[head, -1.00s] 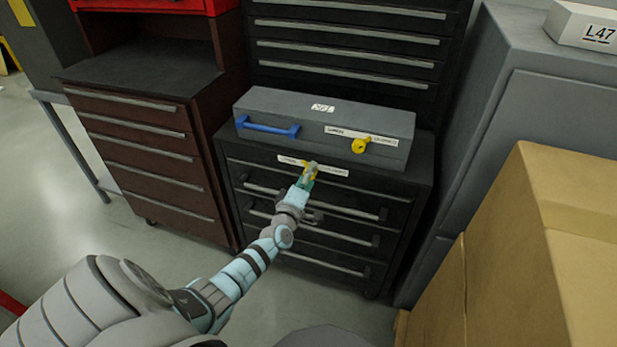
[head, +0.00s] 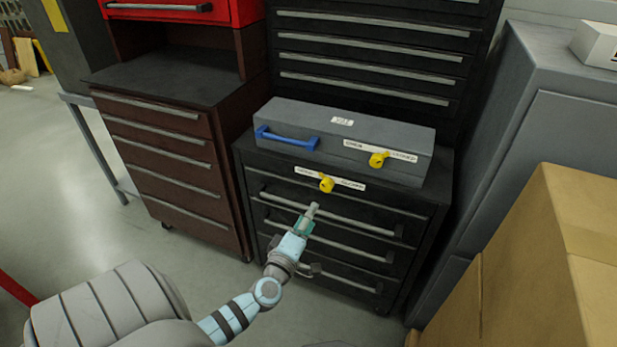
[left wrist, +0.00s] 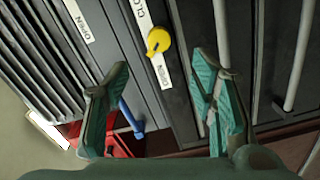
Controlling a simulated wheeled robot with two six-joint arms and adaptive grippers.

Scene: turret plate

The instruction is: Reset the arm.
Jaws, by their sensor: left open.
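My left gripper (head: 309,217) is open and empty in front of the black drawer cabinet (head: 290,175), below a yellow knob (head: 326,185) on the cabinet's top front panel. The left wrist view shows its two green fingers (left wrist: 160,95) spread apart, with a yellow knob (left wrist: 158,41) beyond them and not touching them. A white label strip runs behind the lower knob. A second yellow knob (head: 378,160) is on the grey box (head: 300,112) on top of the cabinet. My right gripper is not in view.
The grey box has a blue handle (head: 287,138). A brown drawer cabinet (head: 160,150) stands to the left. Cardboard boxes (head: 540,260) and a grey cabinet (head: 560,110) crowd the right. Open floor (head: 110,235) lies at the left.

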